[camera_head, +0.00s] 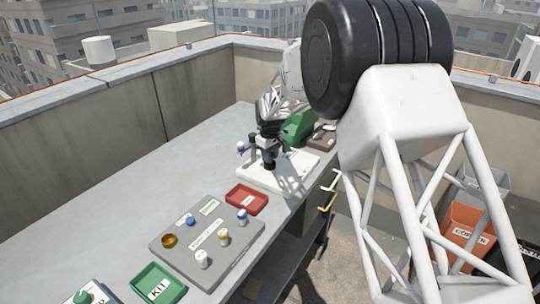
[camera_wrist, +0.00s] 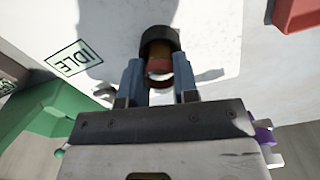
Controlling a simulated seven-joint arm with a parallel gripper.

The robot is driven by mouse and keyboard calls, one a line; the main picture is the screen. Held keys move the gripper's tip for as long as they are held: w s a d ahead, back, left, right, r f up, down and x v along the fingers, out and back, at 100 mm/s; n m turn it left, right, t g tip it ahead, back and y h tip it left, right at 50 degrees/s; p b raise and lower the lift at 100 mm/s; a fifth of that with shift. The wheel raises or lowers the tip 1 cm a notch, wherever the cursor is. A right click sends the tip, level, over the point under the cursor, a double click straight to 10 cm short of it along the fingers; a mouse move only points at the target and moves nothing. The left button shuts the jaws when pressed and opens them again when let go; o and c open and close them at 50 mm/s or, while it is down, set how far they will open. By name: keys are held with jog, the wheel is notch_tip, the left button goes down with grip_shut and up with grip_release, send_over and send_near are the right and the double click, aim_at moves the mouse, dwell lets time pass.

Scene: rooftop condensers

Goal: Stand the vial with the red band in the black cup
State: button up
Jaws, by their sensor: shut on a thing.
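The vial with the red band (camera_wrist: 159,68) is between the two blue-grey fingers of my gripper (camera_wrist: 159,82) in the wrist view. The fingers are shut on it. Its amber part shows against the opening of the black cup (camera_wrist: 159,36). The vial's far end is at or inside the cup's mouth; I cannot tell how deep. In the head view my gripper (camera_head: 269,163) is low over the white board (camera_head: 299,163), and the fingers largely hide the vial and cup.
The white board carries an "IDLE" label (camera_wrist: 74,58). A green block (camera_head: 298,127) stands behind it. A red tray (camera_head: 247,199) lies in front. A grey board (camera_head: 207,262) holds several capped vials and an amber round thing (camera_head: 170,241). A green tray (camera_head: 159,284) is nearer. The bench's left side is clear.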

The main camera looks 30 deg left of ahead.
jog(key=shift+f, duration=0.4)
jog(key=o, duration=1)
jog(key=shift+r, duration=3.9)
